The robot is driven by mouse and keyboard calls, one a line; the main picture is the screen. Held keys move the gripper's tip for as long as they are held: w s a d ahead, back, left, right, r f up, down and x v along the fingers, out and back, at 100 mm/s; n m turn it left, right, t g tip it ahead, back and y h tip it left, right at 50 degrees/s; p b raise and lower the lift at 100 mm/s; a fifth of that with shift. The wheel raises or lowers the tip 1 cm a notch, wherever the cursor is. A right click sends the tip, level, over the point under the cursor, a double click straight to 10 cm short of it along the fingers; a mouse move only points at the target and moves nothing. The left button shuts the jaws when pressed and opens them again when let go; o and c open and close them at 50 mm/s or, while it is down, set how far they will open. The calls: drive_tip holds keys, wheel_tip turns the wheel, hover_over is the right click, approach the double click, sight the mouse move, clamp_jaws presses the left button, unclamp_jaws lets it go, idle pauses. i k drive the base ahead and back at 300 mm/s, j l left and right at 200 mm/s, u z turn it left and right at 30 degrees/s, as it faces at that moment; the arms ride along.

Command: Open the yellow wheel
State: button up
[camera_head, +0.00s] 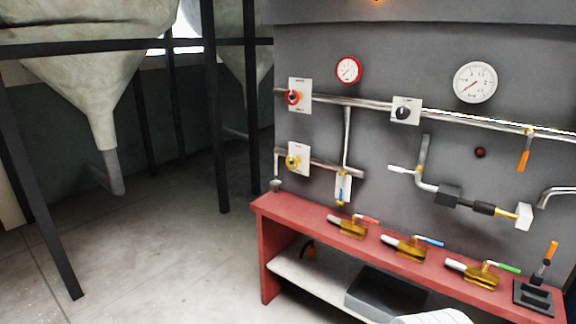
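The yellow wheel (292,162) is a small round knob on a white plate (305,158), fixed to the grey panel at its lower left. A thin pipe runs right from the plate. How far the wheel is turned cannot be told. A similar red wheel (293,97) sits on another white plate straight above it. My gripper is not in view. A white rounded shape shows at the bottom edge, and I cannot tell what it is.
A red bench (275,222) stands below the panel, with several brass valves with coloured handles on top. Gauges, pipes and a black knob (404,112) are on the panel. Black posts (216,120) and hoppers stand left; floor (170,255) before the bench's left is clear.

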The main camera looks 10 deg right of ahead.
sight(292, 162)
drive_tip(key=i+j+z, duration=0.1)
drive_tip(key=i+j, duration=0.4)
drive_tip(key=i, duration=0.15)
drive_tip(key=i+j+z, duration=0.1)
drive_tip(key=i+j, duration=0.8)
drive_tip(key=i, duration=0.25)
drive_tip(key=i+j+z, duration=0.15)
drive_tip(key=i+j, duration=0.15)
drive_tip(key=i, duration=0.25)
drive_tip(key=i+j, duration=0.4)
drive_tip(key=i+l+z, duration=0.05)
drive_tip(key=i, duration=0.05)
